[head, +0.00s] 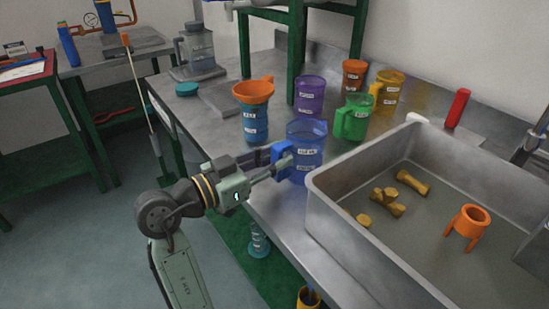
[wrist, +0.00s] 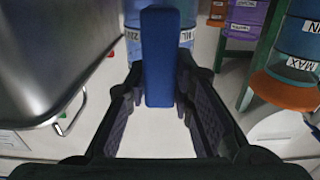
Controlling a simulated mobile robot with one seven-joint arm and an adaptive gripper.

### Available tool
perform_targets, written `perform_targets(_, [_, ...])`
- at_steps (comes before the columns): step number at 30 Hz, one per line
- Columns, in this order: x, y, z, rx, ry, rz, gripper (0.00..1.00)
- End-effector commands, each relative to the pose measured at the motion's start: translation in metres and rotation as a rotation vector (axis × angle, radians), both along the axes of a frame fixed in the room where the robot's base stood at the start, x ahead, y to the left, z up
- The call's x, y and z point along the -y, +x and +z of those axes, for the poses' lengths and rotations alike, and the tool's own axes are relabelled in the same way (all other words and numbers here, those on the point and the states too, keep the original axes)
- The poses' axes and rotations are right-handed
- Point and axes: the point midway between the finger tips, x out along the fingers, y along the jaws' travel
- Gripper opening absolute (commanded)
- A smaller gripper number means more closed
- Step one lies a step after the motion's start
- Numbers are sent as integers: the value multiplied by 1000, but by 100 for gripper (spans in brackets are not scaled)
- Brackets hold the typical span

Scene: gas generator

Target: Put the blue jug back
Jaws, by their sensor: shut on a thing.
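The blue jug (head: 307,150) is a translucent blue vessel with white labels, upright at the near edge of the steel bench, just left of the sink. Its blue handle (head: 282,160) faces my gripper (head: 270,165). In the wrist view the handle (wrist: 158,60) stands between the two dark fingers of my gripper (wrist: 158,100), which are shut on it. The jug's body (wrist: 187,35) shows partly behind the handle. I cannot tell whether the jug's base touches the bench.
Purple (head: 310,95), green (head: 354,117), yellow (head: 388,90) and brown (head: 354,75) jugs stand behind it. A blue container with an orange funnel (head: 254,92) stands left. The steel sink (head: 345,215) holds yellow pieces (head: 387,202) and an orange stand (head: 467,225). A green post (head: 298,50) rises behind.

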Motion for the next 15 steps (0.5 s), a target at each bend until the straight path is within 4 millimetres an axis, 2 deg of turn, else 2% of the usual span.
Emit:
perform_targets(3, [0, 0, -4, 1, -1, 0, 0])
perform_targets(4, [0, 0, -4, 0, 0, 0, 22])
perform_targets(12, [0, 0, -3, -1, -1, 0, 40])
perform_targets(15, [0, 0, -3, -1, -1, 0, 42])
